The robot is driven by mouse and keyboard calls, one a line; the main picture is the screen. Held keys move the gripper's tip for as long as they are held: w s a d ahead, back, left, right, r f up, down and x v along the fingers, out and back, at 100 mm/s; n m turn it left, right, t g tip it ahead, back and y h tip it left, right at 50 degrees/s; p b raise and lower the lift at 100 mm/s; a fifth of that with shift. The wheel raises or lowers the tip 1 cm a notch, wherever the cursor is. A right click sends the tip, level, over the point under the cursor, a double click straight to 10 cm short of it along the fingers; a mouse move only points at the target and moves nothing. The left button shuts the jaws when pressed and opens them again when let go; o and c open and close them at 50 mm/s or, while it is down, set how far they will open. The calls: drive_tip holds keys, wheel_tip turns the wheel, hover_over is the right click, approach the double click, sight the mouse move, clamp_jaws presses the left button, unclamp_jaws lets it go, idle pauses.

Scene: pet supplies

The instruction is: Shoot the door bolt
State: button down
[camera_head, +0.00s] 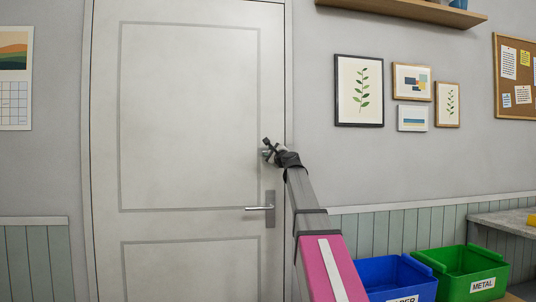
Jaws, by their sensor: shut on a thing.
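A pale grey door (190,110) stands closed in its frame. A metal lever handle (262,208) on a dark plate sits near its right edge. My arm reaches up from the lower right, and my gripper (268,150) is at the door's right edge, above the handle. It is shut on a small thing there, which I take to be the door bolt. The bolt is too small and too covered by the gripper and wrist for me to tell its position.
A blue bin (385,274) and a green bin (467,270) stand at the lower right, beside a grey worktop (505,222). A wooden shelf (405,10) juts out at upper right. Framed pictures (359,90) hang on the wall. Space before the door's left part looks clear.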

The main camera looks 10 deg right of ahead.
drive_tip(key=c, duration=0.9)
unclamp_jaws()
drive_tip(key=shift+f, duration=0.1)
drive_tip(key=v, duration=1)
drive_tip(key=shift+s+d+f, duration=0.1)
drive_tip(key=shift+s+f, duration=0.05)
drive_tip(key=shift+s, duration=0.2)
drive_tip(key=shift+f, duration=0.1)
